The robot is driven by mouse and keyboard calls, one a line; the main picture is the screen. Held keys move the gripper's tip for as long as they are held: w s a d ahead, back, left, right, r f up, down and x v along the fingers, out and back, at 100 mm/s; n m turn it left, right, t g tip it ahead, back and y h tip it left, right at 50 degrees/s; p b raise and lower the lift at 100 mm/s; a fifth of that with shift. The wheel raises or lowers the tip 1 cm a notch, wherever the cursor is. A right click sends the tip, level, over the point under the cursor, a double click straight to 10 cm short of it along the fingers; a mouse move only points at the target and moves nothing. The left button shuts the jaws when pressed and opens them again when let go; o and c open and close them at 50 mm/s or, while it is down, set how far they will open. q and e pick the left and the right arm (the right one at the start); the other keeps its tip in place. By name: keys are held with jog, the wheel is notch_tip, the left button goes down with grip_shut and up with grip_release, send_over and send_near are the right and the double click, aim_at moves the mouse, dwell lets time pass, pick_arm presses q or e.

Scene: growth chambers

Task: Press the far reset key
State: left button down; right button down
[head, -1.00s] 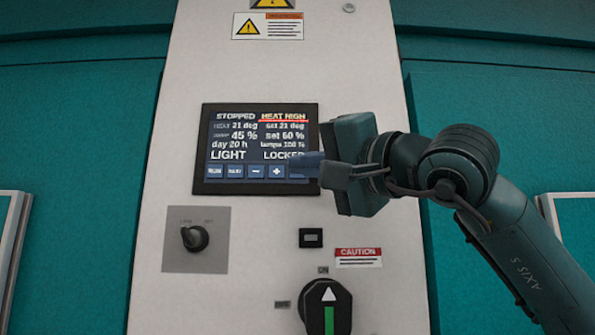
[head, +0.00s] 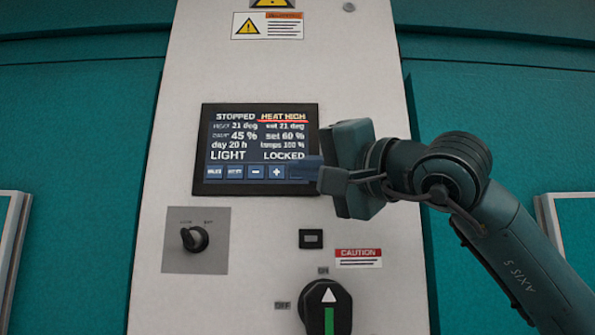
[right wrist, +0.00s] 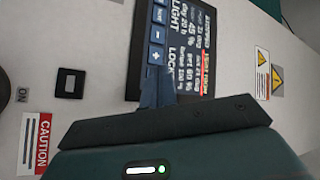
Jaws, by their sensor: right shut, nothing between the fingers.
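The dark touch screen (head: 198,150) on the pale panel reads STOPPED, HEAT HIGH underlined in red, LIGHT and LOCKED. A row of blue keys runs along its bottom; the plus key (head: 276,172) is clear. No key is legibly marked reset. My right gripper (head: 300,168) is shut and empty, its tips over the right end of the key row, hiding what lies there. The right wrist view shows the fingers (right wrist: 157,88) just past the plus key (right wrist: 155,56). I cannot tell whether they touch the glass. My left gripper is out of view.
Below the screen are a small rotary switch (head: 194,238), a small black square fitting (head: 311,239), a caution label (head: 358,258) and a large black knob (head: 343,308) with a green mark. Warning labels (head: 267,25) sit above. Teal walls flank the panel.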

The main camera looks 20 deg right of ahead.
jog(key=shift+w, duration=0.15)
dwell(0.4)
jog(key=shift+s+a, duration=0.2)
jog(key=shift+s, duration=0.55)
jog(key=shift+s+a+b, duration=0.2)
jog(key=shift+s+b, duration=0.1)
jog(key=shift+s, duration=0.5)
jog(key=shift+s+a+b, duration=0.25)
jog(key=shift+s+b, duration=0.05)
jog(key=shift+s, duration=0.5)
jog(key=shift+s+a+b, duration=0.2)
jog(key=shift+s+b, duration=0.1)
jog(key=shift+s, duration=0.5)
